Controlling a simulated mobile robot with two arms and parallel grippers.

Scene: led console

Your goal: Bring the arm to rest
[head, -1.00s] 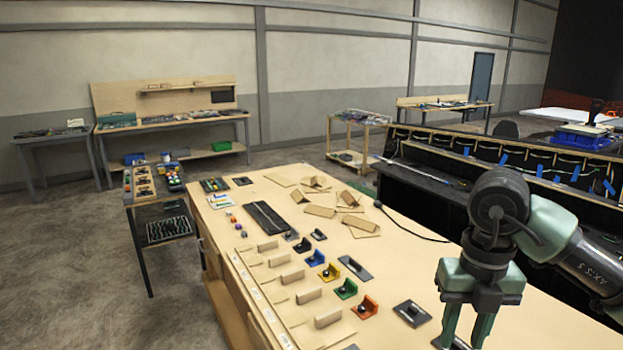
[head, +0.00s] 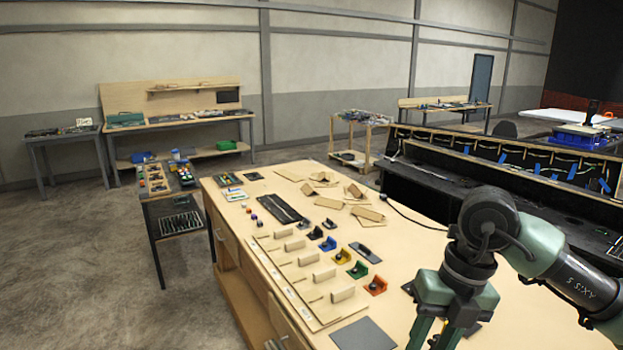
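My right arm comes in from the right over the wooden workbench (head: 480,262). Its green gripper (head: 432,336) points down above the bench's near right part. My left gripper is not in view.
The bench holds a row of coloured brackets, including a green one (head: 358,270) and an orange one (head: 376,286), wooden blocks and a dark grey square plate (head: 363,334). A small side table (head: 178,222) stands left. Bare floor (head: 100,280) lies left of the bench.

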